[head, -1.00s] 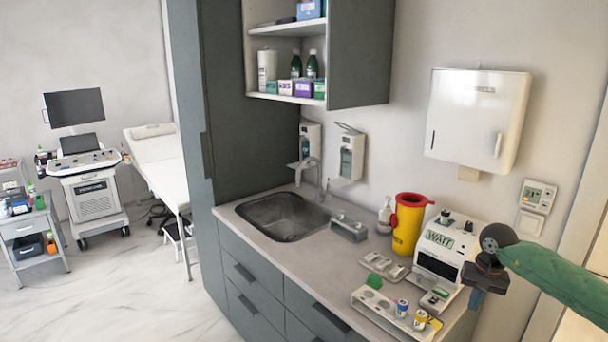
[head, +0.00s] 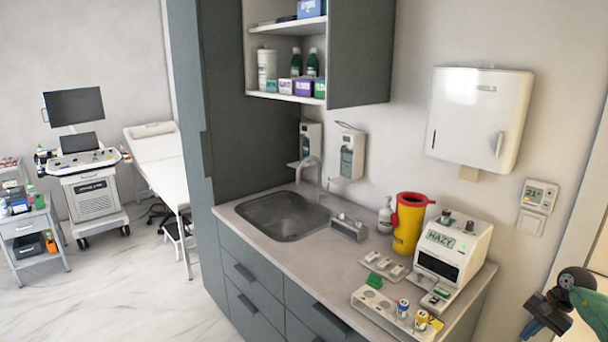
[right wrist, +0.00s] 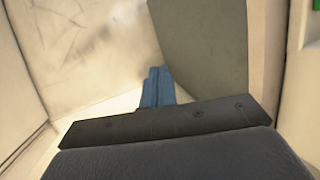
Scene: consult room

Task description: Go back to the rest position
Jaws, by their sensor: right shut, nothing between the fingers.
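My right gripper (head: 541,318) is at the lower right edge of the head view, to the right of the counter and apart from it. Its blue fingers are closed together and hold nothing. In the right wrist view the blue fingers (right wrist: 157,88) also show side by side, with pale surfaces and a grey-green panel beyond them. Only a small part of my green right arm (head: 594,308) shows. My left gripper is not in the head view.
The counter (head: 260,258) holds a sink (head: 283,216), a yellow sharps bin (head: 407,228), a white device (head: 452,250) reading "HAZY" and a white rack (head: 388,318) with small vials and a green block. A towel dispenser (head: 478,115) hangs above.

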